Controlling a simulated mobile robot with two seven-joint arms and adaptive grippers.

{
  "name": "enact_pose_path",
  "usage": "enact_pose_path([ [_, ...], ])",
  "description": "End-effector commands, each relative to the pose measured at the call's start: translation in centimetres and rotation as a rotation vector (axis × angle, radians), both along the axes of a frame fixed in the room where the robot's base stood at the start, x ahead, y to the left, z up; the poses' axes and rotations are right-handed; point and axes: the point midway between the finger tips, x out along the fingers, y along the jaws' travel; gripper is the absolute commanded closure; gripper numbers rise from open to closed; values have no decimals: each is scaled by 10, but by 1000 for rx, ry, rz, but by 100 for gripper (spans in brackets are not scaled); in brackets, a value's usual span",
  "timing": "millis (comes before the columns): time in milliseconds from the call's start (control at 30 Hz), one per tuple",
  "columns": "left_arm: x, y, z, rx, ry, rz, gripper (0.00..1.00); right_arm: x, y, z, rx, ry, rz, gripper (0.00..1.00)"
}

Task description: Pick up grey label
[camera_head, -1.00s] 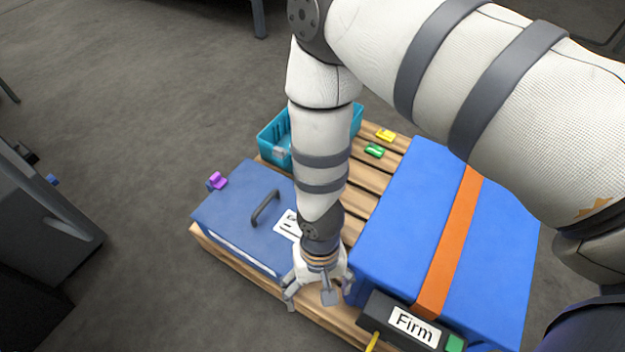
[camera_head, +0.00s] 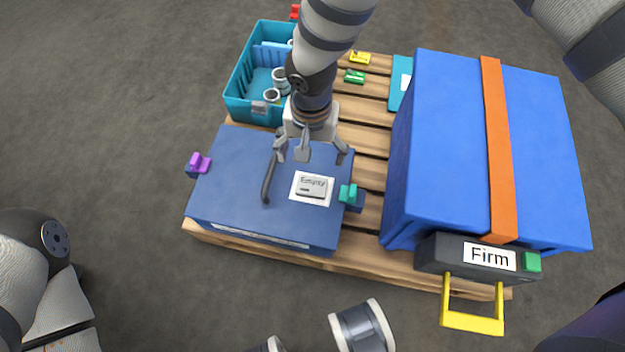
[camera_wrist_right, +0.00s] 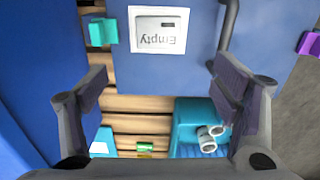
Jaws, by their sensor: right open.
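The grey label (camera_head: 312,187), marked "Empty", lies on a white patch on top of a dark blue case (camera_head: 232,172) with a dark handle (camera_head: 270,176). It shows upside down in the right wrist view (camera_wrist_right: 157,32), near the top and clear of the fingers. My right gripper (camera_head: 311,156) is open and empty above the case's far edge, just behind the label. Its two fingers (camera_wrist_right: 160,75) stand wide apart in the right wrist view. My left gripper is not in view.
A teal clip (camera_head: 347,194) sits right of the label, a purple clip (camera_head: 199,163) at the case's left. A teal crate (camera_head: 238,95) with cups stands behind. A tall blue box (camera_head: 450,150) with an orange strap stands right. Wooden slats (camera_head: 362,140) lie between.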

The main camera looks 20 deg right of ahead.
Motion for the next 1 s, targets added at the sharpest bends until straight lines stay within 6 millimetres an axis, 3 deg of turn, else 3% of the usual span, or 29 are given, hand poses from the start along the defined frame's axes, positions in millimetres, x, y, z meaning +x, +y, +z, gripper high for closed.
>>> enact_pose_path([
  [200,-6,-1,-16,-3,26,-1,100,-2,0,-53,1,7,2,18],
  [367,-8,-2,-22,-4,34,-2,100,-2,0,-71,0,4,1,18],
  [600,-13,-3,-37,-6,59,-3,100,-6,0,-116,0,6,1,18],
  [867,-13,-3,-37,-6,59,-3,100,-4,0,-118,1,1,1,18],
  [1000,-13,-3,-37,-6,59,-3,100,-4,0,-118,1,1,1,46],
])
